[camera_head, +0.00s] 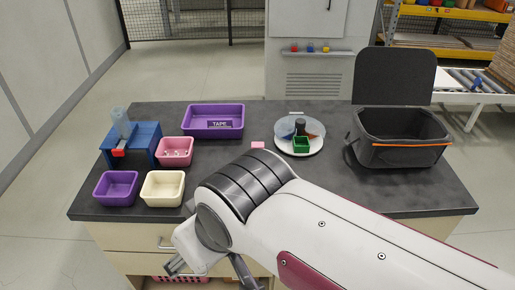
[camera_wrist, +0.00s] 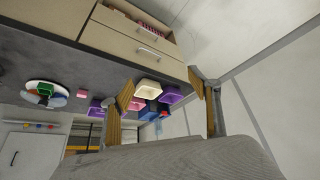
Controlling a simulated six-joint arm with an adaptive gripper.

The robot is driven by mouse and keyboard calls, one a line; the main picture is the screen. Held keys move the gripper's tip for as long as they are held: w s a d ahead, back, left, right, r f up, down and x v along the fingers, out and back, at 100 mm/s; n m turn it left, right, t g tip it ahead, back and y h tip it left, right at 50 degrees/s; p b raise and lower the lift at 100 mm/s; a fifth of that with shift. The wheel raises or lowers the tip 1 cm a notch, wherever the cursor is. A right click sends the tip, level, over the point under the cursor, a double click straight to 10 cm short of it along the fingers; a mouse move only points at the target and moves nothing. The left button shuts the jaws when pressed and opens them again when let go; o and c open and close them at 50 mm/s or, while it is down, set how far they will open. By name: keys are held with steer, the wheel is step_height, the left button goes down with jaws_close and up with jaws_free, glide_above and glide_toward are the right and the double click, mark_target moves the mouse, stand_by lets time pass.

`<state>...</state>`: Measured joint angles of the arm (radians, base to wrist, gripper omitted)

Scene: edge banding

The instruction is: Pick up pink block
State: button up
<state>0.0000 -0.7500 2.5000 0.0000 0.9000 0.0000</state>
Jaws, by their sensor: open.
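A small pink block (camera_head: 257,145) lies flat on the dark tabletop, just left of the white round plate. It also shows in the wrist view as a small pink patch (camera_wrist: 82,93). My gripper (camera_head: 210,272) is at the near edge of the table, low and left of my arm, well apart from the block. In the wrist view my gripper (camera_wrist: 160,78) has its two fingers spread wide with nothing between them in its grasp. A pink bin (camera_head: 174,158) at the left has small pale items in it, too small to make out.
A purple TAPE tray (camera_head: 214,134), a purple bin (camera_head: 116,198), a cream bin (camera_head: 162,199) and a blue stand (camera_head: 145,139) fill the left. The plate (camera_head: 314,146) holds a green box (camera_head: 301,146). A black crate (camera_head: 426,157) stands right. Tabletop around the block's left is clear.

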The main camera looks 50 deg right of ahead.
steer(key=shift+w, duration=0.15)
steer(key=w+d+f+m+t+h, duration=0.1)
steer(key=w+d+f+m+h, duration=0.1)
steer(key=w+d, duration=0.9)
steer(key=w+d+f+m+t+h, duration=0.2)
steer(key=w+d, duration=0.7)
steer(key=w, duration=0.4)
steer(key=m+t+h, duration=0.2)
steer(key=m+h, duration=0.1)
glide_toward(258, 145)
steer(key=x, duration=0.3)
steer(key=shift+r, duration=0.25)
steer(key=shift+w, duration=0.1)
steer(key=shift+x, duration=1.25)
steer(key=shift+f, duration=0.1)
steer(key=shift+x, duration=2.55)
